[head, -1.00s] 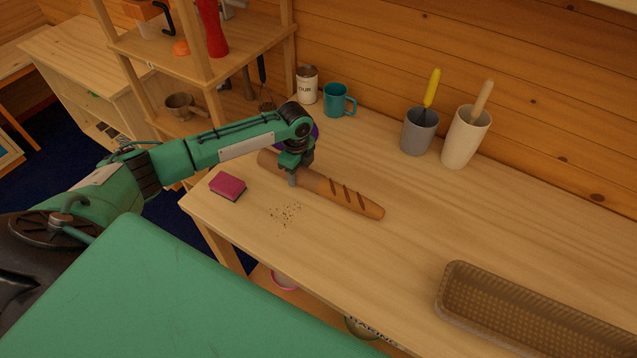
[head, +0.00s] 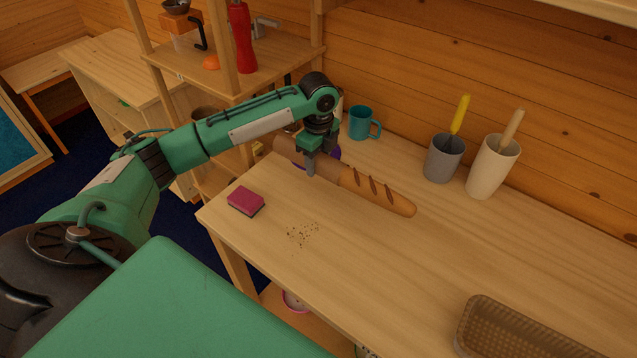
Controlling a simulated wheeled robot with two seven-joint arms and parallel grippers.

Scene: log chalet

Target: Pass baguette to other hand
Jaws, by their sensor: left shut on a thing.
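The baguette (head: 378,192) is a long brown loaf with dark slashes near its right end. It is held by my left gripper (head: 314,165), which comes down from above and is shut on its left-middle part. The loaf seems to hang just above the wooden worktop (head: 330,275), its right end pointing toward the front right. The gripper hides part of the loaf. My right gripper is not in view.
A pink sponge (head: 245,201) and crumbs (head: 302,235) lie in front of the loaf. A purple thing (head: 331,155) is partly hidden behind it. A teal mug (head: 362,123), grey pot (head: 444,160) and cream pot (head: 492,168) stand at the back. A wicker basket (head: 500,318) sits front right.

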